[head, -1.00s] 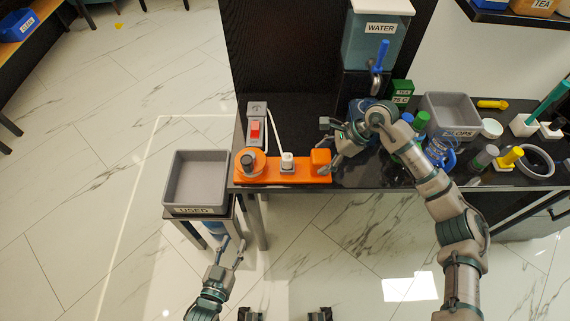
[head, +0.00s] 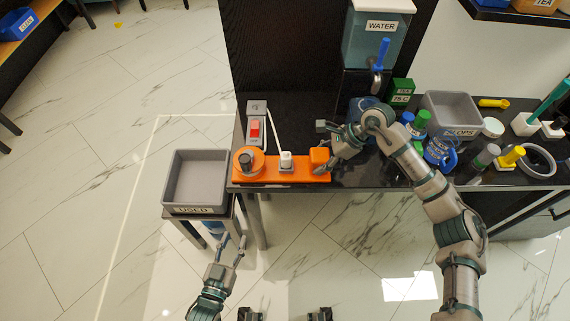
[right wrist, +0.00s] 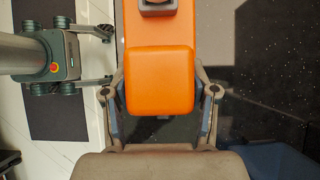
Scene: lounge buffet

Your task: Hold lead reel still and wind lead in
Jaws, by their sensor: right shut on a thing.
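The orange lead reel (head: 262,168) lies along the front left edge of the black counter. It has a round drum with a dark knob (head: 246,163) at its left end, a white plug (head: 286,160) in the middle and a raised orange block (head: 319,157) at its right end. A white lead (head: 275,130) runs from the plug up toward the switch box. My right gripper (head: 325,150) is shut on the orange block; in the right wrist view its fingers lie on both sides of the block (right wrist: 160,80). My left gripper (head: 233,247) is open and empty, low in front of the counter.
A grey switch box (head: 257,140) with a red switch stands behind the reel. A grey USED tray (head: 194,208) stands on a low stand at left. Bottles, a blue mug (head: 440,152), the SLOPS tray (head: 450,103) and a water dispenser (head: 376,40) are to the right and behind.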

